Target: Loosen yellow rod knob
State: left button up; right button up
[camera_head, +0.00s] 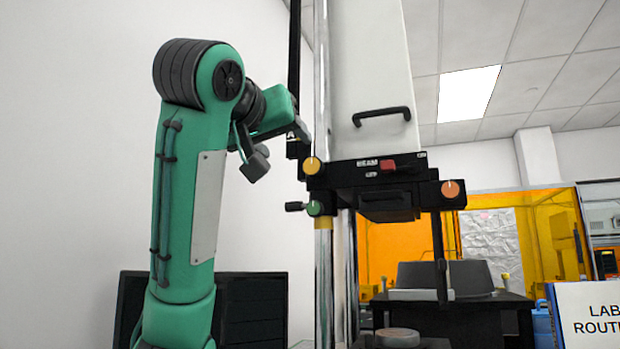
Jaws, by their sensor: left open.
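The yellow rod knob (312,166) is a round yellow-orange knob at the left end of the interferometer's black carriage (375,175), beside the chromed column (323,275). My left arm rises from the lower left and bends over at the top. My left gripper (301,158) is open, just left of and slightly above the yellow knob. Its fingers are small and dark against the black carriage, so I cannot tell whether they touch the knob. My right gripper is not in view.
A green knob (315,208) with a black lever sits just below the yellow one. An orange knob (453,188) is at the carriage's right end. A red switch (388,165) marks the carriage front. A white housing (368,80) with a black handle stands above.

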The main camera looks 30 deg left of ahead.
aim_at(311, 166)
pick_arm(q)
jog(key=x, duration=1.3)
jog(key=shift+w+p, duration=0.25)
jog(key=shift+p, duration=0.05)
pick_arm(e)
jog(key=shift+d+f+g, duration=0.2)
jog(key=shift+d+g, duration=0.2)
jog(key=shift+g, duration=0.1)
pick_arm(q)
jog(key=shift+r, duration=0.1)
jog(key=c, duration=1)
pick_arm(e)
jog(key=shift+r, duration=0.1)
